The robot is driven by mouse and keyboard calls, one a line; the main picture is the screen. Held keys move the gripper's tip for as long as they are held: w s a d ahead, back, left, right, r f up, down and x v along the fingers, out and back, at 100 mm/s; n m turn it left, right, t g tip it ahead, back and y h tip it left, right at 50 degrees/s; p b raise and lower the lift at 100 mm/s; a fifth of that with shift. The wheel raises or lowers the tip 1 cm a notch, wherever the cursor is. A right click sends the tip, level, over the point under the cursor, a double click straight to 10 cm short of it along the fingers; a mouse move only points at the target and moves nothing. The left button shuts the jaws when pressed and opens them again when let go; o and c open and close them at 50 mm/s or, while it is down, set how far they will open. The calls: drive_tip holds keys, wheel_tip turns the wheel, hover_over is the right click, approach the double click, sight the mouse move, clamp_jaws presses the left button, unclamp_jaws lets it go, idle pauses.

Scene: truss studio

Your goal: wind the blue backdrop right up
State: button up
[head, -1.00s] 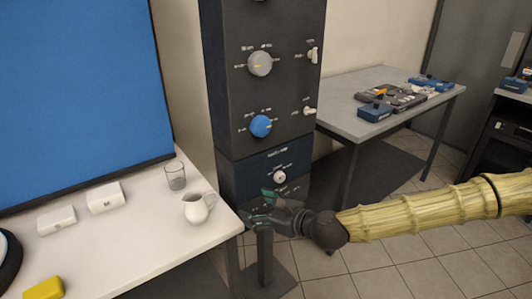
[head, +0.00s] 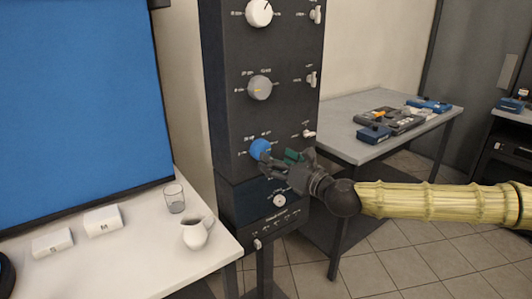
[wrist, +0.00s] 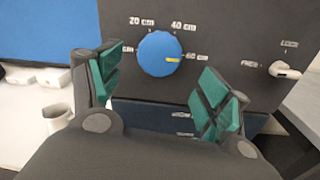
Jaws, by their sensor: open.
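The blue backdrop (head: 80,105) hangs at the left in the head view, its dark lower edge behind the white table. A blue knob (head: 260,148) is on the dark control column, below a grey knob (head: 259,88) and a white knob (head: 259,13). In the wrist view the blue knob (wrist: 159,54) has its yellow mark pointing right, at a small cm label. Labels 20 cm and 40 cm stand above it. My gripper (head: 276,160) is open in front of the blue knob. Its green-padded fingers (wrist: 168,85) are spread below and either side of it, not closed on it.
A small white lever (wrist: 285,70) sits right of the blue knob; it also shows in the head view (head: 308,133). The white table (head: 140,250) holds a glass (head: 174,198), a white jug (head: 197,233) and white blocks. A grey table (head: 400,140) with devices stands behind at right.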

sight(261, 150)
drive_tip(key=shift+p+x, duration=0.35)
drive_tip(key=shift+x, duration=2.45)
drive_tip(key=c, duration=1)
